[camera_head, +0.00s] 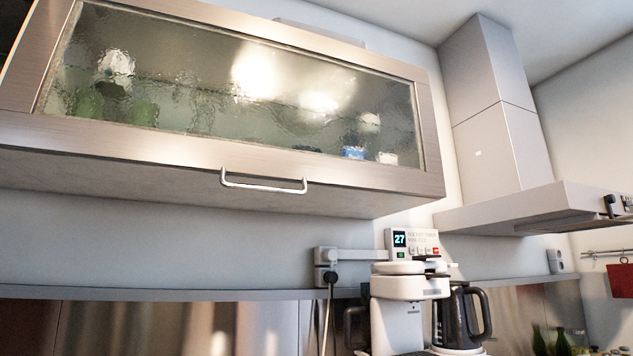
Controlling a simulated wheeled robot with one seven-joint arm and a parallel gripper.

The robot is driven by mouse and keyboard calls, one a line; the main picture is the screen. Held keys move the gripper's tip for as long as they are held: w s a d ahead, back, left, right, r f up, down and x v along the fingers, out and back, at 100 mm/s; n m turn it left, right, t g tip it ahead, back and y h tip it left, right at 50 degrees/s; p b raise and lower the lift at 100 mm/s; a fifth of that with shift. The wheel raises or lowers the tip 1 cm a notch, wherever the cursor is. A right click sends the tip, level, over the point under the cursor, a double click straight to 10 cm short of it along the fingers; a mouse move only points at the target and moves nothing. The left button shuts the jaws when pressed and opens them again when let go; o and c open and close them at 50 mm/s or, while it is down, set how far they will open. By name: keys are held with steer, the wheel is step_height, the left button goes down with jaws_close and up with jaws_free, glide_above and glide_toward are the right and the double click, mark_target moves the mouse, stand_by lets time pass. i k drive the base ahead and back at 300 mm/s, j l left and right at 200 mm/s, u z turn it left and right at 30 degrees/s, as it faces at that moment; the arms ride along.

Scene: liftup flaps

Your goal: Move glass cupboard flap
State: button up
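The glass cupboard flap (230,95) fills the upper left of the head view. It has a brushed metal frame around rippled glass and looks shut against the cupboard. A metal bar handle (263,186) is fixed along its lower frame edge. Blurred cups or other items show through the glass, with a shelf line behind them. My gripper is not in view, and nothing is seen touching the flap or its handle.
A white coffee machine (398,312) with a dark glass jug (462,318) stands below the cupboard's right end. A cooker hood (520,205) projects at right. A narrow ledge (180,294) runs along the wall. The space directly before the flap looks clear.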

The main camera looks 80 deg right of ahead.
mark_target(187, 84)
steer(key=z, duration=2.9)
steer(key=u, duration=0.2)
